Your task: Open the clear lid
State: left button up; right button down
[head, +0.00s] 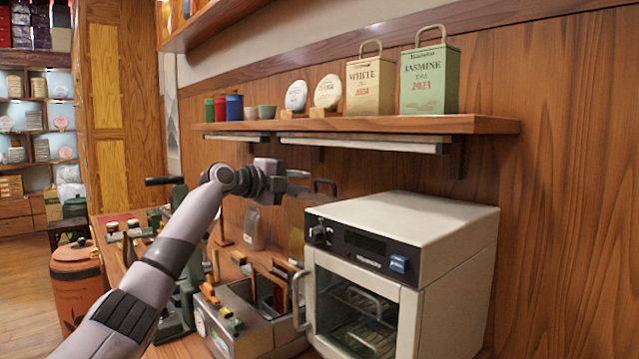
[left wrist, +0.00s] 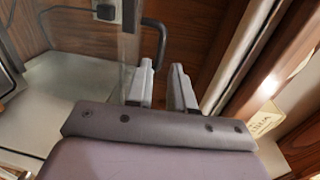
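My left gripper (head: 298,181) is raised above the counter, in front of the wooden wall and left of the white oven. In the left wrist view its two fingers (left wrist: 161,88) are apart, with nothing visible between them. A dark curved handle (head: 325,184) shows just beyond the fingertips; it also shows in the left wrist view (left wrist: 157,27), ahead of the fingers. A clear panel (left wrist: 85,72), seemingly the clear lid, lies left of the fingers in that view. Its outline is hard to make out in the head view. My right gripper is out of view.
The white oven (head: 440,238) with a glass door stands at the right. A metal box (head: 265,318) with several tools sits left of it. A wall shelf (head: 400,124) with tea bags, round cakes and cups hangs above the gripper.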

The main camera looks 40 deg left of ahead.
aim_at(323, 182)
pick_arm(q)
jog(key=w, duration=0.1)
jog(key=w+p, duration=0.1)
jog(key=w, duration=0.1)
jog(key=w+p, duration=0.1)
jog(key=shift+w+d, duration=0.2)
jog(key=shift+d, duration=0.05)
jog(key=shift+w+f+p, duration=0.15)
jog(key=shift+w+f, duration=0.05)
jog(key=shift+w, duration=0.35)
jog(key=shift+w+f+p, duration=0.15)
jog(key=shift+w+f, duration=0.05)
jog(key=shift+w, duration=0.3)
jog(key=shift+c, duration=0.3)
grip_shut()
